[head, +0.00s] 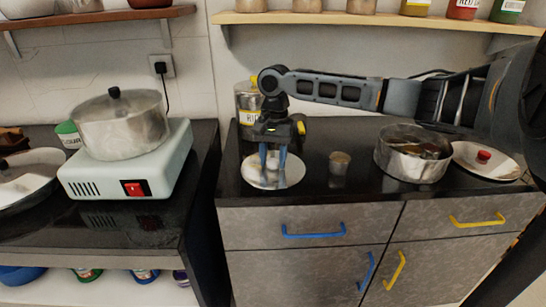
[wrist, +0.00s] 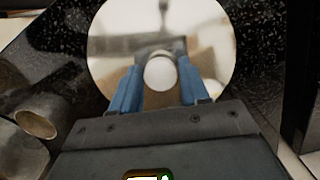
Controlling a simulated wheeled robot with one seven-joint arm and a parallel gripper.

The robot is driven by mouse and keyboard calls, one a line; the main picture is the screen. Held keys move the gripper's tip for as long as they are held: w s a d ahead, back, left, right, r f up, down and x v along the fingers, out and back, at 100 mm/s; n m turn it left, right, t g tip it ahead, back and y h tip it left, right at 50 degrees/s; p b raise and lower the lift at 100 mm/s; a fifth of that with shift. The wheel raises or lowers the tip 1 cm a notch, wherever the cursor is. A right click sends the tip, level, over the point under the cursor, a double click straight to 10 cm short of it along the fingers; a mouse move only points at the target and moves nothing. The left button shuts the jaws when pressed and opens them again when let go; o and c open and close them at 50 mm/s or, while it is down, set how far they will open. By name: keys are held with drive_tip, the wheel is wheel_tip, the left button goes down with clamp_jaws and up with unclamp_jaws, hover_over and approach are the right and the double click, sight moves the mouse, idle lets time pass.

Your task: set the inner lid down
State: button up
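The inner lid (head: 257,181) is a shiny round disc with a pale round knob. In the head view it lies level at the left end of the right-hand counter. I cannot tell whether it touches the counter or hangs just above it. My gripper (head: 272,165) points straight down over its middle, with its blue fingers on both sides of the knob. In the wrist view the lid (wrist: 215,40) fills the upper middle. The knob (wrist: 160,73) sits between the fingertips and fills the gap, so my gripper looks shut on it.
A small metal cup (head: 339,163) stands right of the lid. An open pot (head: 411,164) and a lid with a red knob (head: 484,156) are farther right. A yellow-labelled jar (head: 246,103) stands behind. A gap separates the left counter, with its stove (head: 140,165) and lidded pot (head: 121,127).

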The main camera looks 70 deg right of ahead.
sight(274, 159)
drive_tip(key=o, duration=0.3)
drive_tip(key=shift+r, duration=0.1)
wheel_tip(274, 159, up, 12)
drive_tip(key=d, duration=0.1)
drive_tip(key=shift+d+p, duration=0.25)
drive_tip(key=shift+p, duration=0.1)
drive_tip(key=shift+w, duration=0.1)
